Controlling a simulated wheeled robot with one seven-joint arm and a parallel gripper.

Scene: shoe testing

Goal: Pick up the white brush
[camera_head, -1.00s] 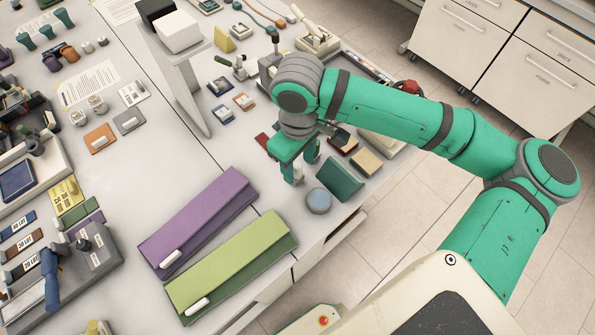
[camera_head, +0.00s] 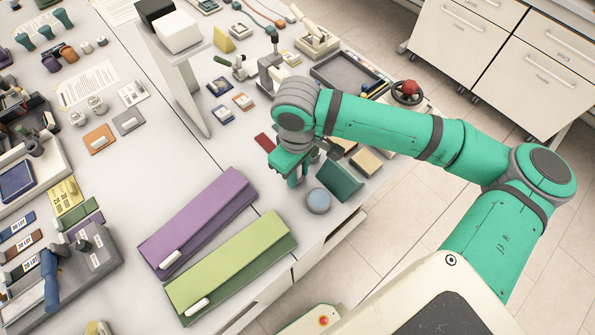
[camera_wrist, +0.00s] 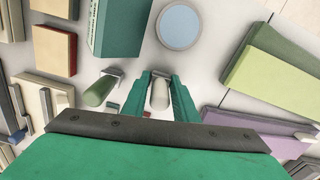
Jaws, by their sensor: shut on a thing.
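The white brush (camera_wrist: 160,94) sits between my gripper's two green fingers in the wrist view, its pale rounded body towards me and a grey part at its far end. My gripper (camera_wrist: 163,85) is shut on it. In the head view my gripper (camera_head: 297,176) is low over the bench, just left of the dark green block, and the brush in it is mostly hidden by the fingers and wrist. I cannot tell whether the brush touches the bench.
A green brush-like cylinder (camera_wrist: 99,92) lies just left of my gripper. Beyond it are a dark green block (camera_wrist: 122,27) and a light blue disc (camera_wrist: 179,26). A light green wedge (camera_head: 232,265) and a purple wedge (camera_head: 198,224) lie to the left in the head view.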

